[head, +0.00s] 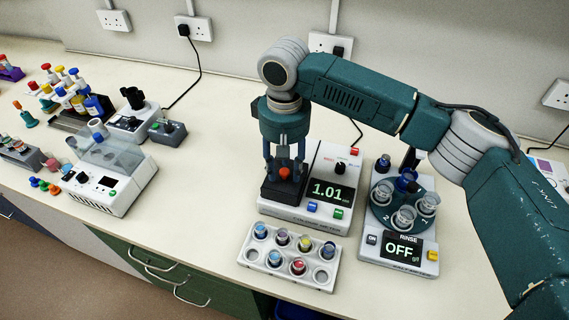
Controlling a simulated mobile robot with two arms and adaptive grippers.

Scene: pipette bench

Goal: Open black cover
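The black cover (283,194) sits on the left part of a white meter (320,217) whose screen reads 1.01. It looks closed and has a small orange-red knob (285,173) on top. My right gripper (285,170) points down from above, with its fingers apart on either side of the knob. I cannot tell whether the fingers touch it. My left gripper is not in view.
A white rack (287,276) with several coloured vials stands just in front of the meter. A rinse device (398,257) with cups and an OFF screen stands close on the right. Another device (101,190) with a clear lid stands at left; the bench between is clear.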

